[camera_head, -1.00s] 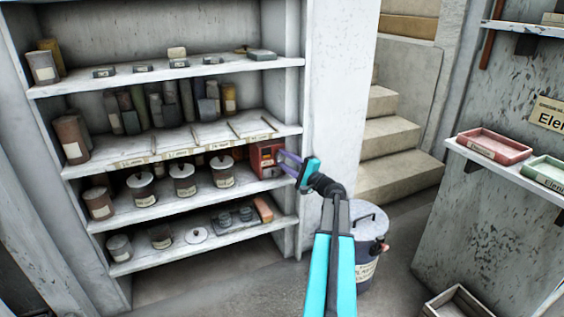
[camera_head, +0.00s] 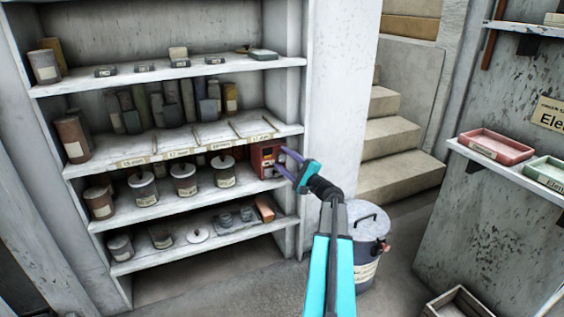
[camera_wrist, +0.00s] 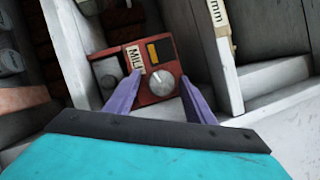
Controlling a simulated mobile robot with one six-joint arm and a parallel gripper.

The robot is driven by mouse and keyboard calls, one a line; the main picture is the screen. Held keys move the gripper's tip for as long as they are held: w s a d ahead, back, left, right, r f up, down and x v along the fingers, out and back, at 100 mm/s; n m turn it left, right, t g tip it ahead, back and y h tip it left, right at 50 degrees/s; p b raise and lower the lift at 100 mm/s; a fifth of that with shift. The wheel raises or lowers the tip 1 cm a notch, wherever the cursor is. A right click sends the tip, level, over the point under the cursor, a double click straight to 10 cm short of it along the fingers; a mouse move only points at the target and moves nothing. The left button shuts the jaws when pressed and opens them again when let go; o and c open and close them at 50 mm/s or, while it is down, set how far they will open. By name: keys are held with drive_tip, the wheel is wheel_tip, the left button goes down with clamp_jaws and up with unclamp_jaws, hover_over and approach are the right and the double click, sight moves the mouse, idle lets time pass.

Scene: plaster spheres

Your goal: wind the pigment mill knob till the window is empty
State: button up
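The pigment mill is a small red box (camera_head: 264,160) at the right end of a middle shelf in the head view. In the wrist view the mill (camera_wrist: 136,56) carries a MILL label, a silver knob (camera_wrist: 162,81) with a pale pointer line, and a window (camera_wrist: 153,52) showing yellow-orange with a dark part beside it. My gripper (camera_head: 283,162) is in front of the mill's right side in the head view. In the wrist view its purple fingers (camera_wrist: 160,94) are spread, one on each side of the knob, with a gap to it; they are empty.
The shelf above the mill (camera_head: 170,143) carries size labels and lies close over my gripper. Lidded jars (camera_head: 184,180) stand left of the mill. A shelf post (camera_head: 335,110) is right of it. A lidded bin (camera_head: 368,235) stands on the floor near my arm.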

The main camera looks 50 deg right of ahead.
drive_tip(key=shift+s+d, duration=0.1)
drive_tip(key=shift+s+f, duration=0.1)
drive_tip(key=shift+s, duration=0.4)
drive_tip(key=s+f+p, duration=0.2)
drive_tip(key=s, duration=1)
drive_tip(key=shift+s+a+f+p, duration=0.25)
drive_tip(key=shift+a+p, duration=0.1)
